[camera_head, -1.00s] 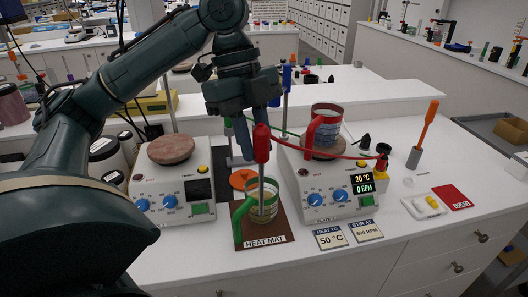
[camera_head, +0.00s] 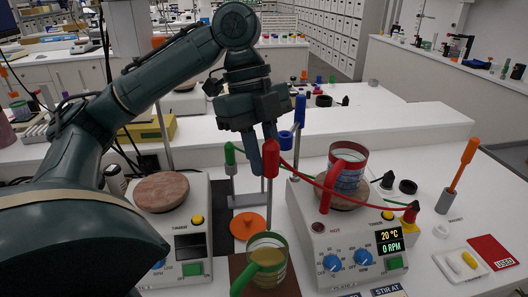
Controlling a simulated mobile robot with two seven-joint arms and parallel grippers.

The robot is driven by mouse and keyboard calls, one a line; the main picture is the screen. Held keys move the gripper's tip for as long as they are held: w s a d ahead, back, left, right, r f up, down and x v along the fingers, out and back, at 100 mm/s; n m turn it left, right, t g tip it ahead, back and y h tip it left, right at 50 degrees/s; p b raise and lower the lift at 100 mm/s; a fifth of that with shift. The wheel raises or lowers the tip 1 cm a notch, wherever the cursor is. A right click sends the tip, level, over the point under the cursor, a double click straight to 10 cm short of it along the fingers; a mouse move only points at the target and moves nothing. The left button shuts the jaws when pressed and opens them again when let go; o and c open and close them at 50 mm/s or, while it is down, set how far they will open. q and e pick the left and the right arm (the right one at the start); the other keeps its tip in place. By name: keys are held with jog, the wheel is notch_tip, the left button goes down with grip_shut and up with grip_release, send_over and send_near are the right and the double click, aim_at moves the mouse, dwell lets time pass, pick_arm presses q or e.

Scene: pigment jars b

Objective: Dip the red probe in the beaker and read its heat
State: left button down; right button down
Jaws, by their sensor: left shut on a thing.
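My left gripper (camera_head: 264,152) is shut on the red probe (camera_head: 270,160), held upright by its red handle. Its thin rod points down toward the green-handled beaker (camera_head: 266,258) on the brown mat; I cannot tell whether the tip is inside. A red cable runs from the probe to the right-hand hot plate (camera_head: 345,240), whose display (camera_head: 389,241) reads 20 °C and 0 RPM. A red-handled beaker (camera_head: 350,172) stands on that plate's round top. My right gripper is not in view.
Another hot plate (camera_head: 170,240) stands at left. An orange disc (camera_head: 248,226) lies behind the green-handled beaker. A green probe (camera_head: 230,153) stands left of the red one. At right are an orange-handled tool (camera_head: 462,163), a white tray (camera_head: 455,266) and a red USED card (camera_head: 492,252).

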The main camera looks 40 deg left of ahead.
pick_arm(q)
jog(key=shift+s, duration=0.1)
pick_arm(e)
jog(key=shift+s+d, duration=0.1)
